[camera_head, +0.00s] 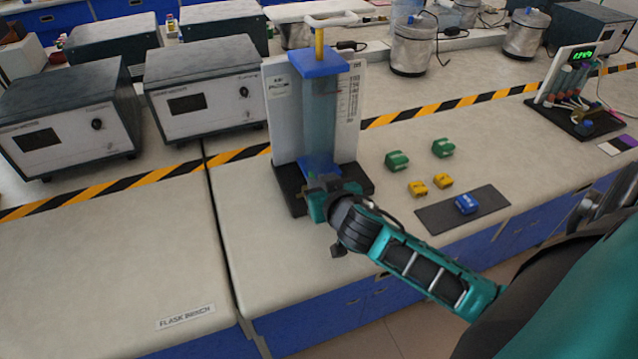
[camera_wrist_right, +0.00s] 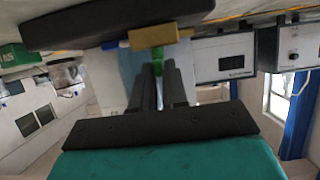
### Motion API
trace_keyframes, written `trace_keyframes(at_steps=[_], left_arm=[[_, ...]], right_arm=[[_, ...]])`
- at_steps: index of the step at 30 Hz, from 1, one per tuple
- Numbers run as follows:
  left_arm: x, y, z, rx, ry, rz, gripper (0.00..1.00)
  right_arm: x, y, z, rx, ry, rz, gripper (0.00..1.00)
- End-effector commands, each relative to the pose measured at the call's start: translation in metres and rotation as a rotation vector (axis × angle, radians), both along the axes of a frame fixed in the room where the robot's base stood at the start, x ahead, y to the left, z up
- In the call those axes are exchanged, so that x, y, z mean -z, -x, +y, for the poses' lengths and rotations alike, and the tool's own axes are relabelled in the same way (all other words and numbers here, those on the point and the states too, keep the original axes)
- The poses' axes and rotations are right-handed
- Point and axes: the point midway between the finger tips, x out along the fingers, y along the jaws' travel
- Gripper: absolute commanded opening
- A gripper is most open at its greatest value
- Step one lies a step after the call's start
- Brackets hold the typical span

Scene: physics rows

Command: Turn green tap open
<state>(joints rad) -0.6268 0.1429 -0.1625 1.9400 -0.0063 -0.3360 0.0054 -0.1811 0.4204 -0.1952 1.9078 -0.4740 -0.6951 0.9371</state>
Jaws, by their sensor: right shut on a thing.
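A clear blue-tinted column (camera_head: 320,105) with a blue cap stands upright in front of a white scale panel (camera_head: 285,105) on a black base (camera_head: 292,190). My right gripper (camera_head: 320,197) is at the foot of this column, and its wrist hides what it holds in the head view. In the right wrist view the green tap (camera_wrist_right: 157,54) shows between the two dark fingers (camera_wrist_right: 160,72), beside a brass-coloured block (camera_wrist_right: 160,36). The fingers are shut on the tap. How far the tap is turned cannot be told. My left gripper is not in view.
Green blocks (camera_head: 397,160), yellow blocks (camera_head: 417,188) and a blue block (camera_head: 466,204) on a dark mat (camera_head: 440,218) lie right of the column. Grey instrument boxes (camera_head: 205,90) stand left. A small display rig (camera_head: 575,90) stands far right. The front-left bench is clear.

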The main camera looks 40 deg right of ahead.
Motion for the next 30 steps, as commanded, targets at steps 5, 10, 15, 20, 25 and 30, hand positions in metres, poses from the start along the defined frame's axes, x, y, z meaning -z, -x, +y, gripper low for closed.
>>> trace_keyframes(at_steps=[5, 10, 15, 20, 25, 30], left_arm=[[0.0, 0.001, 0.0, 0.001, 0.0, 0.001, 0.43], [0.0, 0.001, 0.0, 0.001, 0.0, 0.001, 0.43], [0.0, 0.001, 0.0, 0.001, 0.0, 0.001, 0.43], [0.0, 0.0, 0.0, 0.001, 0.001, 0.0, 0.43], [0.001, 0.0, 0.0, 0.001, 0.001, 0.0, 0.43], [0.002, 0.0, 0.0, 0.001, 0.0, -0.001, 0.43]], right_arm=[[0.0, 0.0, -0.001, -0.009, 0.002, 0.0, 0.0], [0.0, 0.001, -0.003, -0.059, 0.004, 0.001, 0.0], [0.0, 0.001, -0.006, -0.163, 0.007, 0.002, 0.0], [-0.001, 0.0, -0.011, -0.301, 0.012, 0.002, 0.0], [-0.001, -0.001, -0.015, -0.448, 0.011, 0.002, 0.0], [-0.001, -0.002, -0.018, -0.558, 0.01, 0.0, 0.0]])
